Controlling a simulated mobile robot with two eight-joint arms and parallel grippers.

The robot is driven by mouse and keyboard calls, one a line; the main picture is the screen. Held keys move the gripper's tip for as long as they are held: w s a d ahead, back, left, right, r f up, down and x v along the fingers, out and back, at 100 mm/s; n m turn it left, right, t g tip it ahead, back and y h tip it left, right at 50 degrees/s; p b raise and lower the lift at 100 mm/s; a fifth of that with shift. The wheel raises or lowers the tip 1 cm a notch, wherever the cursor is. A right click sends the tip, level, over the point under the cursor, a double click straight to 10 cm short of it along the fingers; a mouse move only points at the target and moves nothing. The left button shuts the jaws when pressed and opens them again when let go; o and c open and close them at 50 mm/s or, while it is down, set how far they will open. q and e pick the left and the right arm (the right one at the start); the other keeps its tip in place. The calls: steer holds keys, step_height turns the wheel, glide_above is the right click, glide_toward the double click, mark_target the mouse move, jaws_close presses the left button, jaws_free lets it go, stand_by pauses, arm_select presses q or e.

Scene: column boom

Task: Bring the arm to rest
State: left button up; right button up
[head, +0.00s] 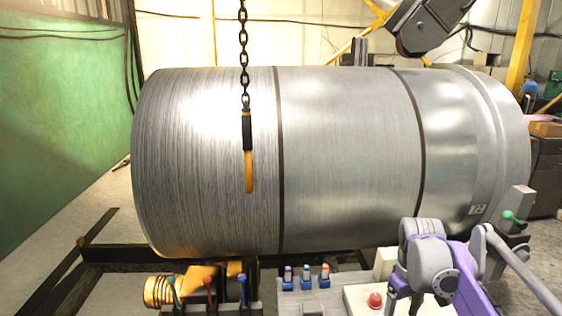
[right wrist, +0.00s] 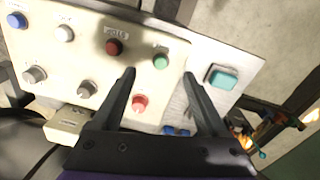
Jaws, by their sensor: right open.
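My right gripper (right wrist: 158,75) is open and empty in the right wrist view, its two dark fingers apart over a cream control panel (right wrist: 60,55). A green button (right wrist: 161,61) lies between the fingertips, and a red button (right wrist: 139,103) lies lower between the fingers. I cannot tell whether the fingers touch the panel. A dark red button (right wrist: 114,46) is left of them, and a teal square button (right wrist: 222,77) is to their right. In the head view, a grey machine arm (head: 430,22) hangs at the top right. My left gripper is not in view.
A large steel cylinder (head: 340,150) fills the middle of the head view. A chain (head: 244,60) with an orange-tipped hook hangs before it. Several coloured levers (head: 210,290) and switches (head: 306,282) stand along the front edge, with a red mushroom button (head: 375,300) further right.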

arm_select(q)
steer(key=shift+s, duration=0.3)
arm_select(e)
steer(key=s+a+f+m+t, duration=0.1)
steer(key=s+a+f, duration=0.2)
steer(key=s, duration=0.4)
steer(key=s+a+f+m+t, duration=0.1)
steer(key=s+a+f+t, duration=0.1)
steer(key=s+f, duration=0.3)
steer(key=s+a+f+m+t, duration=0.1)
steer(key=s+a+f, duration=0.3)
steer(key=s, duration=0.6)
steer(key=shift+a+t, duration=0.45)
steer(key=shift+t, duration=0.25)
steer(key=shift+w, duration=0.1)
